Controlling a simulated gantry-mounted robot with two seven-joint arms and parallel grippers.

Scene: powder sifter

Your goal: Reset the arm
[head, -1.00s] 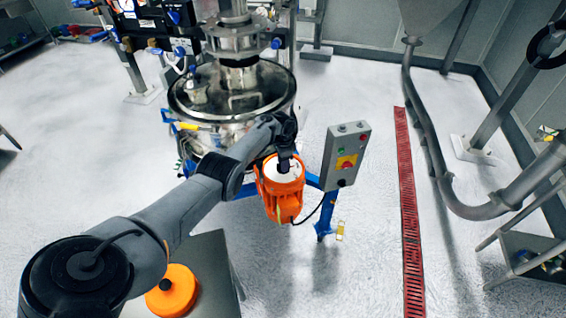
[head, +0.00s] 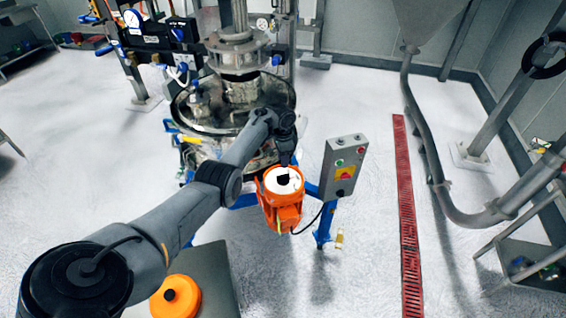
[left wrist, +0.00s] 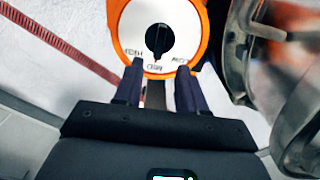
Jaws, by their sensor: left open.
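My left arm reaches in from the lower left in the head view. My left gripper (head: 289,158) is at the far edge of an orange motor unit (head: 284,213) with a white dial face and a black knob. In the left wrist view the gripper (left wrist: 158,75) is open and empty. Its two dark fingers are spread at the near edge of the dial face (left wrist: 181,33), apart from the black knob (left wrist: 160,38). The dial carries lettering, partly covered by the fingers. My right gripper is not in view.
The steel sifter (head: 183,112) stands behind the motor, partly hidden by my arm. A grey control box (head: 343,155) with buttons stands just right of the motor. Open floor lies right of the box.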

